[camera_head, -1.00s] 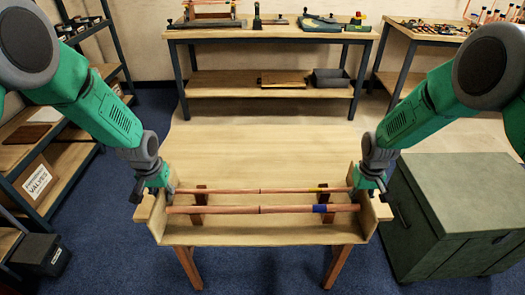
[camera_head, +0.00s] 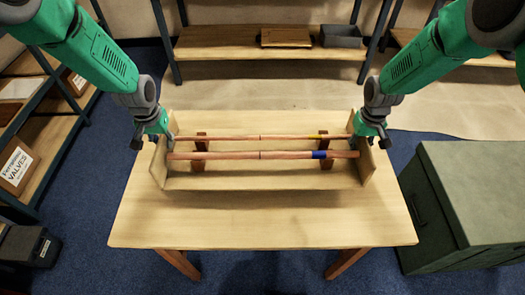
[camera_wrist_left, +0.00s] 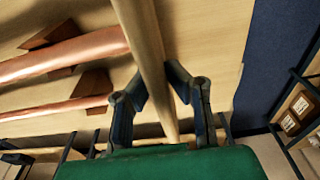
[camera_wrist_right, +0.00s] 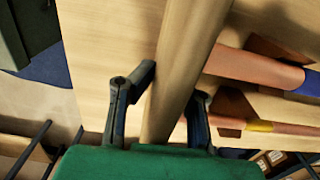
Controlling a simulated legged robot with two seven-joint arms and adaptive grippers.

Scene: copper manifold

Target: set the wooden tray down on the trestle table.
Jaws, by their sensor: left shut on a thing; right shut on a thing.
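The wooden tray (camera_head: 262,183) is over the middle of the trestle table (camera_head: 262,226) and looks level. I cannot tell whether its underside touches the top. Two copper pipes lie across wooden supports in it: a thicker one with a blue band (camera_head: 235,155) and a thinner one with a yellow band (camera_head: 285,137). My left gripper (camera_head: 155,139) is shut on the tray's left end wall (camera_wrist_left: 150,60). My right gripper (camera_head: 370,139) is shut on its right end wall (camera_wrist_right: 185,60). Both wrist views show fingers on either side of a wall.
A shelf with a box labelled VALVES (camera_head: 17,167) is at the left. Bare tabletop shows in front of the tray and at both sides.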

